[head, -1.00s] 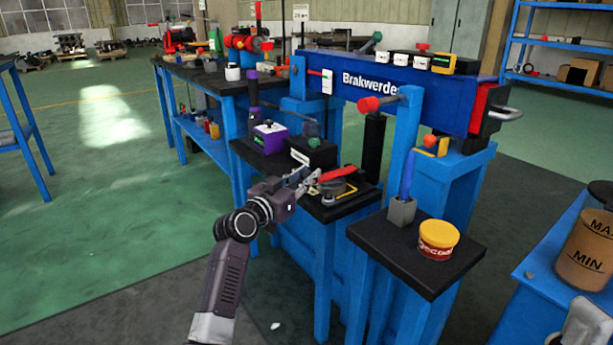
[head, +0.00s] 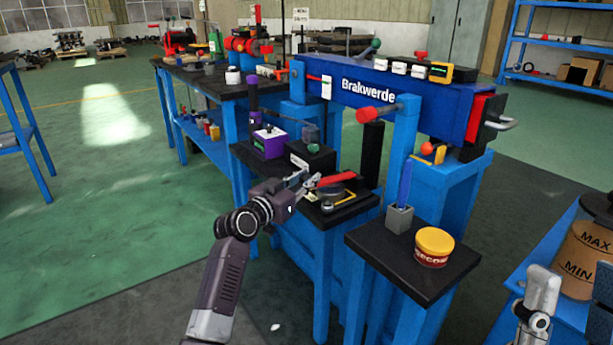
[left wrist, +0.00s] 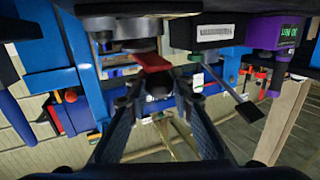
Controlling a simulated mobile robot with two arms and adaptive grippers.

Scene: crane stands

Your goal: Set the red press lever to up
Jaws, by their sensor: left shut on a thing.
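The red press lever (head: 337,179) is a flat red handle on a dark round fixture on the black-topped stand in the middle of the head view. It lies close to level there, its near end toward my left gripper (head: 308,183). In the left wrist view the red lever (left wrist: 152,62) shows just beyond the fingers of the left gripper (left wrist: 158,92), which are shut on its dark end. The exact contact is partly hidden by the fingers. A light grey part of my right arm shows at the lower right of the head view, its fingers not clear.
A black box (head: 310,157) and a purple box (head: 269,142) stand just behind the lever. The blue Brakwerde beam (head: 400,90) spans above. A yellow-lidded tub (head: 434,247) sits on the stand to the right. The green floor at left is open.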

